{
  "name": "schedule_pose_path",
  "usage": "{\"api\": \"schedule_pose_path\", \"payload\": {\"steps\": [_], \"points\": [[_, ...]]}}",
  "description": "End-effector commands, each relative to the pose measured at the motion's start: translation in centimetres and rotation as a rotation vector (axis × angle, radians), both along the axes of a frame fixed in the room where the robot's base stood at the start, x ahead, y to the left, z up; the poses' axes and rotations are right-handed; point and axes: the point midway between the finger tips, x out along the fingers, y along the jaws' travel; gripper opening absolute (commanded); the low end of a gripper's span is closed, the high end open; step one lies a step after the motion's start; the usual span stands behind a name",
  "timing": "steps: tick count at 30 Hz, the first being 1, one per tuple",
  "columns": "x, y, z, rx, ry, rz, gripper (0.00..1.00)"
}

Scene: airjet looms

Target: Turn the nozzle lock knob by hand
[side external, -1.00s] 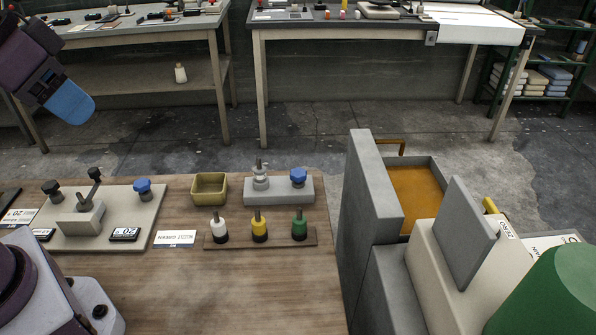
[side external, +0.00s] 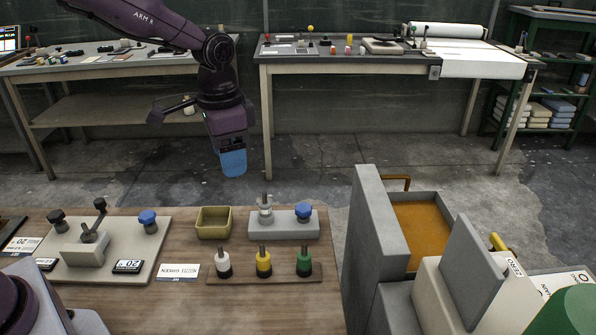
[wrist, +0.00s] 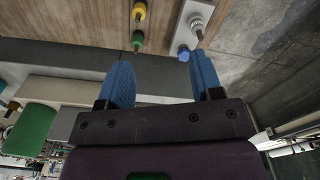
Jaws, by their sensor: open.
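A blue knob (side external: 304,210) stands on a pale grey block (side external: 284,226) beside a metal nozzle-like fitting (side external: 265,209). Another blue knob (side external: 148,217) stands on the fixture plate at left. I cannot tell from a label which one is the nozzle lock knob. My gripper (side external: 233,163), with blue fingers, hangs high above and behind the bench, left of the grey block. In the wrist view my gripper (wrist: 160,59) is open and empty. The blue knob (wrist: 183,54) on the grey block shows near the right fingertip, apparently farther off. The fingers overlap in the side view.
A rack (side external: 225,279) with white, yellow and green bottles stands in front of the grey block. A yellow bin (side external: 213,222) is left of the block. A tall grey machine wall (side external: 365,250) rises at right. The air above the bench is clear.

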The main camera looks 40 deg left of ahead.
Motion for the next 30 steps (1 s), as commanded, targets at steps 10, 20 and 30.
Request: {"api": "schedule_pose_path", "payload": {"steps": [10,20,30], "points": [[10.1,-1.6,-10.9,-0.114,0.045,-0.425,0.6],[15.5,-1.3,-10.7,-0.096,-0.086,-0.81,0.6],[15.4,-1.5,-12.4,-0.094,-0.085,-0.868,0.6]]}}
